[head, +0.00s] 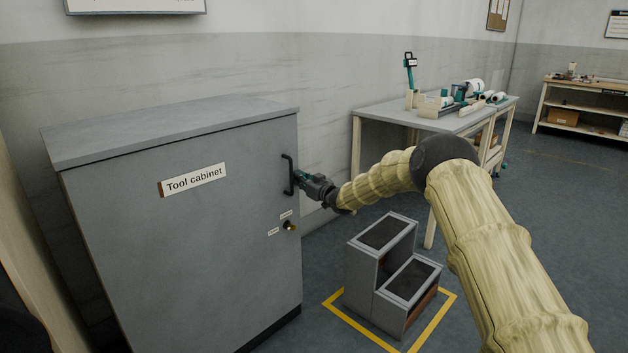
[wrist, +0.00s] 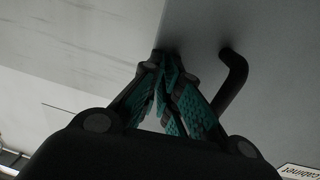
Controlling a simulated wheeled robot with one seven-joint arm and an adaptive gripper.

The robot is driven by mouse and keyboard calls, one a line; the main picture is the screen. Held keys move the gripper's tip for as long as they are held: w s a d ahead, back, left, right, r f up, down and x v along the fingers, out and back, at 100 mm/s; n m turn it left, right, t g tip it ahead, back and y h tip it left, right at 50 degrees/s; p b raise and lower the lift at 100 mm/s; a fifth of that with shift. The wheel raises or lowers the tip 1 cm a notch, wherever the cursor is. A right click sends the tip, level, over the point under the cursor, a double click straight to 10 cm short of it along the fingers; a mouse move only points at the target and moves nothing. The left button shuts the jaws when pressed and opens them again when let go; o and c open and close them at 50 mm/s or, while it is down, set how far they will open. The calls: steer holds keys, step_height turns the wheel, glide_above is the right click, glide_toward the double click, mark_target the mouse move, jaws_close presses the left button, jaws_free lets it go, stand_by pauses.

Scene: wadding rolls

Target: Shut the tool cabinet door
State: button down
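The grey tool cabinet (head: 150,128) stands at the left in the head view. Its door (head: 190,235), with a "Tool cabinet" label (head: 193,180), looks flush with the body, with no gap visible. A black bar handle (head: 288,174) is on the door's right side; it also shows in the wrist view (wrist: 234,75). A key knob (head: 290,226) sits below the handle. My gripper (head: 298,178) is just right of the handle, by the door's right edge. In the wrist view its fingertips (wrist: 166,60) come together left of the handle, with nothing seen between them. Contact with the door is unclear.
A grey two-step stool (head: 381,262) stands inside a yellow floor outline (head: 448,300) right of the cabinet. A workbench (head: 385,113) with tools and rolls is behind my arm. Another bench (head: 590,86) is at the far right. Floor between the benches is clear.

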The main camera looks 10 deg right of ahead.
steer(key=w+d+p+v, duration=0.1)
steer(key=p+v, duration=0.2)
steer(key=v, duration=1)
steer(key=s+a+f+m+g+h, duration=0.2)
steer(key=s+a+f+g, duration=0.1)
steer(key=s+f, duration=0.9)
steer(key=s+a+f+m+g+h, duration=0.1)
steer(key=s+a+f+m+g, duration=0.15)
steer(key=s+f, duration=1)
steer(key=s+f+g+h, duration=0.1)
steer(key=s+f+g, duration=0.1)
steer(key=s+f, duration=0.75)
steer(key=s+f+g+h, duration=0.25)
steer(key=s+f, duration=0.25)
steer(key=s, duration=0.9)
steer(key=s+d+m+g+h, duration=0.25)
steer(key=s+g, duration=0.35)
steer(key=s, duration=2.1)
step_height(320, 180, up, 21)
steer(key=p, duration=2.1)
steer(key=shift+w+d+n+y, duration=0.25)
steer(key=shift+d+n+y, duration=0.05)
steer(key=shift+d+n, duration=0.1)
